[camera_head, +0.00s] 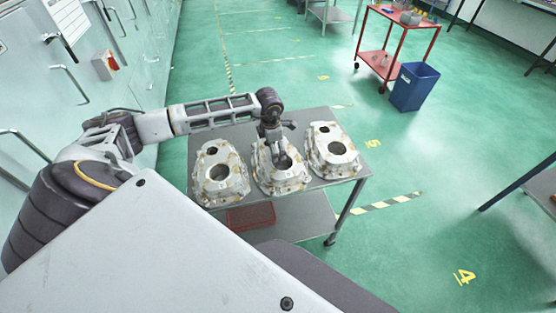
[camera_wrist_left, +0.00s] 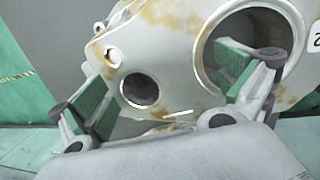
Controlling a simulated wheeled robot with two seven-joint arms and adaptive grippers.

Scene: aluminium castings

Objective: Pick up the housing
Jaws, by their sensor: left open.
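Three grey cast housings with brownish stains stand in a row on a metal table: a left one (camera_head: 229,159), a middle one (camera_head: 290,180) and a right one (camera_head: 322,140). My left gripper (camera_head: 279,156) points down over the middle housing and hides part of it. In the left wrist view the gripper (camera_wrist_left: 165,88) is open, its green-padded fingers apart and nothing gripped between them. One finger is at the large bore of the housing (camera_wrist_left: 170,50), the other near its left edge. I cannot tell whether they touch. My right gripper is not in view.
The table top (camera_head: 200,140) has little bare room around the housings; a red tray (camera_head: 250,217) lies on its lower shelf. A red cart (camera_head: 376,58) and a blue bin (camera_head: 414,87) stand farther back right. Cabinets line the left. Green floor is clear to the right.

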